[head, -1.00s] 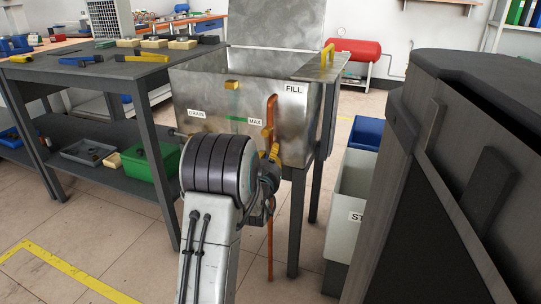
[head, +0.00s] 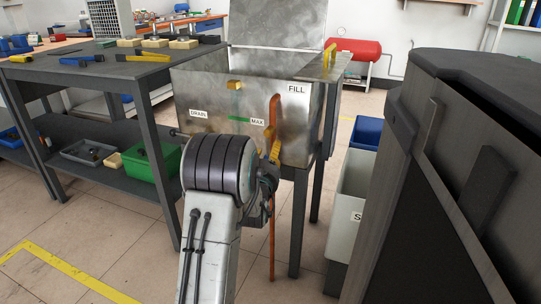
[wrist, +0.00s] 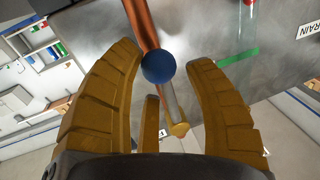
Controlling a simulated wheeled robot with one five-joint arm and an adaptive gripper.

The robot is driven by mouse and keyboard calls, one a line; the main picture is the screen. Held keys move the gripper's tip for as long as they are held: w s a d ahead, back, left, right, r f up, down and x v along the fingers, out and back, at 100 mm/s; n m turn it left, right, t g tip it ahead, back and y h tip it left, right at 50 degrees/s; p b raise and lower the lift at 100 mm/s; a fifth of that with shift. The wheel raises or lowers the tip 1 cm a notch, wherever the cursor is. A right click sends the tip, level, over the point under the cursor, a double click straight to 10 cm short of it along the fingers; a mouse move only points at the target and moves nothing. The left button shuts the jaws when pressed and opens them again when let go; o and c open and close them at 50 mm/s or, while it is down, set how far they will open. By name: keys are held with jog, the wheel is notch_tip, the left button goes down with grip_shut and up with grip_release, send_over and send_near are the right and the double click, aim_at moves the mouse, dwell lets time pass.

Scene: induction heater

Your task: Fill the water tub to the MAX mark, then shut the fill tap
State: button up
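The metal water tub (head: 200,97) stands open on a dark frame, with FILL, DRAIN and MAX labels on its front. A green mark (head: 239,119) sits beside MAX; it also shows in the wrist view (wrist: 238,57). I cannot make out the water level. The copper fill pipe (head: 274,108) runs down the front. In the wrist view, the fill tap has a blue hub (wrist: 158,67) on the pipe and a lever with a yellow tip (wrist: 180,130). My gripper (wrist: 166,52) is open, its yellow fingers either side of the tap; I cannot tell whether they touch it.
A dark cabinet (head: 450,180) stands close on the right. A pale bin (head: 355,190) and a blue bin (head: 367,132) are beside the tub. A dark workbench (head: 85,70) with tools and a green crate (head: 155,160) is at left. Open floor lies front left.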

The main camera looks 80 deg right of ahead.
jog(key=shift+a+f, duration=0.1)
jog(key=shift+a, duration=0.25)
jog(key=a, duration=0.6)
jog(key=shift+a, duration=0.4)
jog(key=shift+w+f, duration=0.1)
dwell(0.5)
